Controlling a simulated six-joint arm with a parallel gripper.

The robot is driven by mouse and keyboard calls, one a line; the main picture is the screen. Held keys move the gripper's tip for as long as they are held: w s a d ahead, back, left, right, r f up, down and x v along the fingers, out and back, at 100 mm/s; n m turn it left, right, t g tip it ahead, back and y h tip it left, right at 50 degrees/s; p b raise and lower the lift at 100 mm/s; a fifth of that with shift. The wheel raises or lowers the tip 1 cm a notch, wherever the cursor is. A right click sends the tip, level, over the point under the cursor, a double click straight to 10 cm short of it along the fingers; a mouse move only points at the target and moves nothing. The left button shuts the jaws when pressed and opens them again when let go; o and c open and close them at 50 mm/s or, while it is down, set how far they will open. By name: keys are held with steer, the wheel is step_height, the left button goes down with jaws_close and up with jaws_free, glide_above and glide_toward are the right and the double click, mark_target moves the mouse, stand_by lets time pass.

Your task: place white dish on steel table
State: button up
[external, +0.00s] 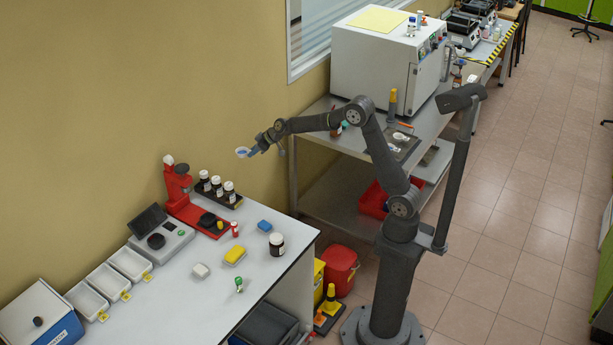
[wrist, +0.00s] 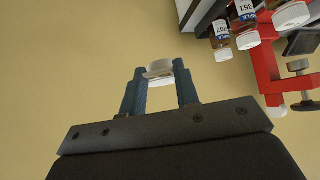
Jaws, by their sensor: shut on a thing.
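My gripper (external: 250,151) is raised near the beige wall, above and behind the white bench. It is shut on a small white dish (external: 242,152), which sticks out past the fingertips. In the wrist view the dish (wrist: 158,69) sits between the blue fingers of my gripper (wrist: 160,82), partly hidden by them. The steel table (external: 427,119) stands to the right of my gripper, beneath a large white oven. My arm passes in front of part of this table. The dish is in the air, apart from the table.
A dark plate (external: 405,150) with a small white item lies on the steel table. The white bench (external: 190,312) holds a red press (external: 178,190), several labelled bottles, a scale (external: 160,240) and white trays. A red bin (external: 340,268) stands between bench and arm.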

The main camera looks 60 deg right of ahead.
steer(key=s+d+m+h, duration=0.1)
steer(key=s+d, duration=0.3)
steer(key=d, duration=0.9)
steer(key=s+d, duration=0.4)
steer(key=d, duration=0.9)
steer(key=s+d+m+h, duration=0.1)
steer(key=s+d, duration=0.3)
steer(key=d, duration=0.9)
steer(key=s+d+r+m+h, duration=0.1)
steer(key=s+d+r+m, duration=0.15)
steer(key=s+d, duration=2.25)
step_height(320, 180, down, 9)
steer(key=s+a, duration=0.1)
steer(key=a, duration=0.1)
steer(key=shift+t, duration=0.3)
steer(key=w+f, duration=0.2)
steer(key=w, duration=0.1)
steer(key=w+a+f, duration=0.1)
steer(key=w+f, duration=0.1)
steer(key=w, duration=0.2)
steer(key=w+a+f, duration=0.1)
steer(key=w+f, duration=0.2)
steer(key=w, duration=0.1)
steer(key=shift+a, duration=0.15)
steer(key=shift+w+f, duration=0.1)
steer(key=shift+f, duration=1.85)
